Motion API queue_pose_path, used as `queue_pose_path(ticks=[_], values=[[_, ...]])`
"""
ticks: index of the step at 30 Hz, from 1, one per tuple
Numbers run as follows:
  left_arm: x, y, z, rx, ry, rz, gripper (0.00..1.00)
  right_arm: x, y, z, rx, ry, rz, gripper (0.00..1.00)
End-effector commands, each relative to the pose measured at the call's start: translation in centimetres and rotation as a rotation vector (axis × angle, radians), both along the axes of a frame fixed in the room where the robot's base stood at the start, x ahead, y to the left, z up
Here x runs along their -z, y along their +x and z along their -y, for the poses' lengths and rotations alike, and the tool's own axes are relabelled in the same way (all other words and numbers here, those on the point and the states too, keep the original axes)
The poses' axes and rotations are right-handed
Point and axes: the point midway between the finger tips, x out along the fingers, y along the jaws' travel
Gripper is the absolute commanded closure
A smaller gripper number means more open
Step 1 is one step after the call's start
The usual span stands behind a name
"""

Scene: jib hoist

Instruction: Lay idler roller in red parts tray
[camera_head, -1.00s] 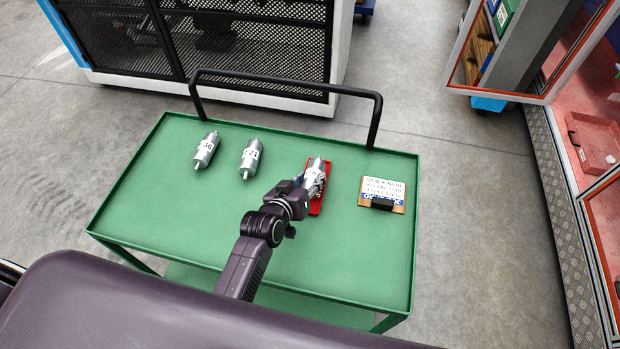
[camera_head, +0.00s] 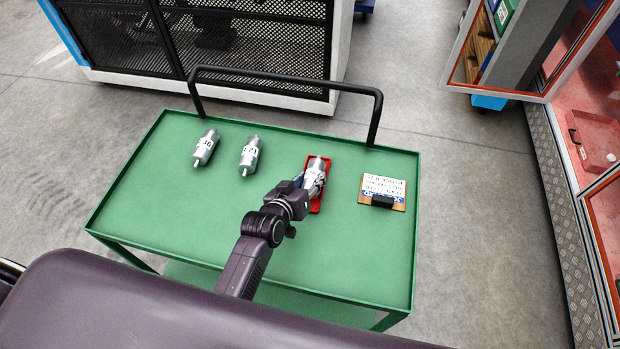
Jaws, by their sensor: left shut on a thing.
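The red parts tray (camera_head: 327,172) sits on the green cart top, right of its middle. A silver idler roller (camera_head: 317,166) is over the tray, lying along its length; I cannot tell whether it touches the tray floor. My left gripper (camera_head: 311,184) is shut on this roller at its near part, and its fingers hide some of it. Two more silver rollers with number labels, one at the far left (camera_head: 206,148) and one beside it (camera_head: 250,156), lie on the cart. My right gripper is not in view.
The green cart (camera_head: 190,215) has a raised rim and a black handle (camera_head: 290,82) at its far side. A clipboard (camera_head: 383,190) lies right of the tray. A mesh-front cabinet (camera_head: 250,45) stands behind. The cart's front middle and left are clear.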

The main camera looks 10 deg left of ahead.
Motion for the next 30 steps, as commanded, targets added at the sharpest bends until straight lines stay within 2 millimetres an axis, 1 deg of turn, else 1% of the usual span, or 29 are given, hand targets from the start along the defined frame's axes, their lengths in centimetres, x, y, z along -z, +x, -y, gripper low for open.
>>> queue_pose_path(ticks=[8, 9, 13, 14, 24, 26, 30], values=[[0.3, 0.1, 0.0, -0.001, 0.0, 0.002, 1.0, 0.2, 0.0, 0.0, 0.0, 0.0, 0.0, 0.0], [0.3, 0.1, 0.0, -0.001, 0.0, 0.002, 0.61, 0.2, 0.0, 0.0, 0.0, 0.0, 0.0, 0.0], [0.3, 0.0, 0.0, 0.0, 0.0, 0.001, 0.47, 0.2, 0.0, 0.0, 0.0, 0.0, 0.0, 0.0], [0.3, 0.0, 0.0, -0.001, 0.001, 0.001, 0.45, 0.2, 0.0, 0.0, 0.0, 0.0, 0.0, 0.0], [0.5, -0.4, -0.1, 0.0, 0.001, -0.004, 0.45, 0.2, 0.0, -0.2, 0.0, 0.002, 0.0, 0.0], [0.3, -0.7, -0.2, 0.0, 0.001, -0.004, 0.45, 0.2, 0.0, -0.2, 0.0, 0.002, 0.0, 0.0], [-0.6, -2.3, -0.5, 0.0, 0.002, -0.004, 0.45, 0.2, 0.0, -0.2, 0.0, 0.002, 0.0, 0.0]])
